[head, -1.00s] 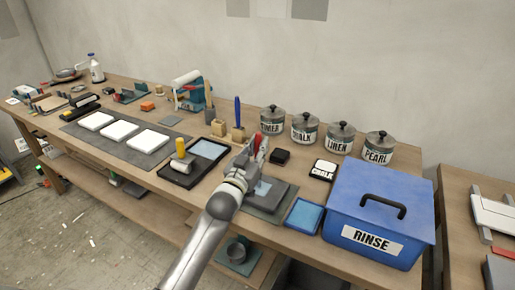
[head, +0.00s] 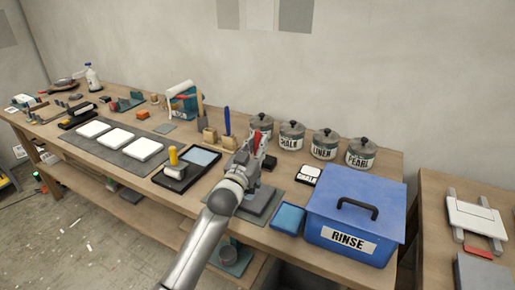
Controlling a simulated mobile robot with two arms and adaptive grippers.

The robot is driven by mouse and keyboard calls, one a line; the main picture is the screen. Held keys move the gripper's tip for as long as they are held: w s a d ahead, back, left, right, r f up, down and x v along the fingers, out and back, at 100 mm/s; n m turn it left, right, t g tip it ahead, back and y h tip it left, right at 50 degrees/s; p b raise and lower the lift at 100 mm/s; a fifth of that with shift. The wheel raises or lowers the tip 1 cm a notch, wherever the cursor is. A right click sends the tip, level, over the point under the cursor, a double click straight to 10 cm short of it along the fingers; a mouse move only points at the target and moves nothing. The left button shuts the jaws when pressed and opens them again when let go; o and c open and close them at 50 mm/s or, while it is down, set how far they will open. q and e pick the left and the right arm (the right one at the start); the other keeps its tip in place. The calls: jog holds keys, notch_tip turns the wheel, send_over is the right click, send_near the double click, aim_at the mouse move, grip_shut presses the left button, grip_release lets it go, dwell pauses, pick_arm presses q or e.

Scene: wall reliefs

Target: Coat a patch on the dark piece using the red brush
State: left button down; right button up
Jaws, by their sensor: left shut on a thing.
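My left gripper (head: 246,164) is shut on the red brush (head: 257,144). The brush's red handle shows upright at the gripper; its bristles are hidden. The dark piece (head: 260,203) is a dark grey slab lying on a grey mat near the bench's front edge. The gripper is over the slab's far left part and covers some of it. I cannot tell whether the bristles touch the slab. My right gripper is not in view.
A blue RINSE box (head: 356,210) with a black handle stands to the right, beside a small blue tray (head: 288,219). Labelled jars (head: 324,145) line the back. A roller tray (head: 188,167) and white tiles (head: 118,140) lie to the left.

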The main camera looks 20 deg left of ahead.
aim_at(257, 139)
pick_arm(q)
notch_tip(257, 139, up, 2)
jog(key=shift+d+r+p, duration=0.1)
jog(key=shift+d+p, duration=0.05)
jog(key=shift+p, duration=0.4)
jog(key=shift+r+p, duration=0.35)
jog(key=shift+r, duration=0.05)
jog(key=shift+f, duration=0.1)
